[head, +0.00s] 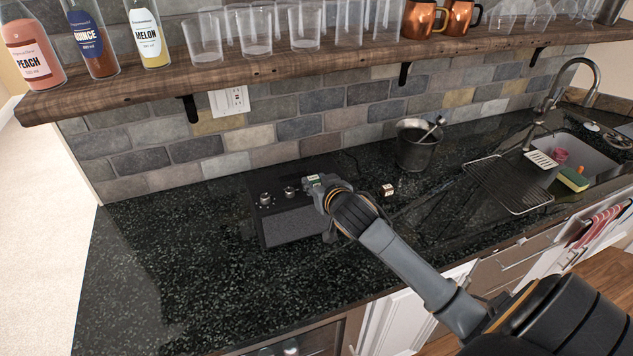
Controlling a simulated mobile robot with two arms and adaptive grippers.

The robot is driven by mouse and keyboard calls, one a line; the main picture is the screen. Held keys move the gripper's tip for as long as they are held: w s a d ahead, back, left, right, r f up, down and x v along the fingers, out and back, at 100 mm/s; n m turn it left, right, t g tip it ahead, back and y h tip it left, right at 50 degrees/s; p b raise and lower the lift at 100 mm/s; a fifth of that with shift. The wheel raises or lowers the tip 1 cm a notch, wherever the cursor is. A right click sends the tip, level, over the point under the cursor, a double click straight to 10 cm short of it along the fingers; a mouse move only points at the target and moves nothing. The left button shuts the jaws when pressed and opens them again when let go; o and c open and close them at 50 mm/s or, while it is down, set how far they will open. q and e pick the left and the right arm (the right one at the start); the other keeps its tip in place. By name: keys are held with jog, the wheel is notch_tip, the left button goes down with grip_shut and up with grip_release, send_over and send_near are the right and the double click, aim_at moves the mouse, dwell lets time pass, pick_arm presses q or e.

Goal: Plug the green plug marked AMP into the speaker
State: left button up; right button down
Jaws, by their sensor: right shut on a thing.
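The speaker (292,225) is a black box with a grey grille and knobs, lying on the dark counter below the tiled wall. My right gripper (318,190) reaches over the speaker's right side and is shut on a small green plug (314,179) with a pale label. The label is too small to read. I cannot tell whether the plug touches the speaker, and its lower end is hidden. My right gripper also covers part of the speaker's right side. My left gripper is not in view.
A small dark block with a pale label (388,189) lies right of my right gripper. A dark metal pot (415,150), a drying rack (508,184) and a sink (590,155) are farther right. A wooden shelf (300,62) with bottles and glasses overhangs the counter. The counter left of the speaker is clear.

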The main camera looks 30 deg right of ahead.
jog(key=c, duration=0.9)
grip_release()
jog(key=shift+s, duration=0.1)
jog(key=v, duration=1.2)
